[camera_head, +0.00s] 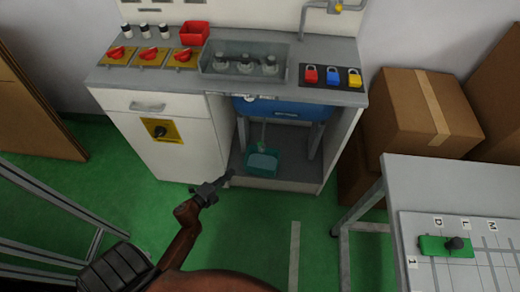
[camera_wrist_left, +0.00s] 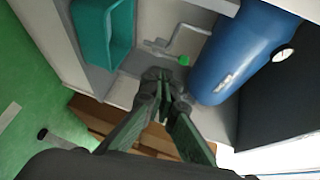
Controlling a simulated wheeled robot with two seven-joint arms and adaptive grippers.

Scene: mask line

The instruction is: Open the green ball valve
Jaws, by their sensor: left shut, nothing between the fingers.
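A small green piece (camera_wrist_left: 184,60), which looks like the valve's handle, shows in the left wrist view by a grey pipe (camera_wrist_left: 188,36) beside the blue tank (camera_wrist_left: 240,52). My left gripper (camera_head: 230,174) is shut and empty at the front of the bay. In the left wrist view its fingertips (camera_wrist_left: 163,76) point toward the green piece, apparently short of it. My right gripper is not in view.
A teal bin (camera_head: 263,161) stands on the bay floor and also shows in the left wrist view (camera_wrist_left: 101,35). The white cabinet door (camera_head: 160,155) is left of the bay. A grey table (camera_head: 415,180) and cardboard boxes (camera_head: 420,110) are at right. Green floor lies in front.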

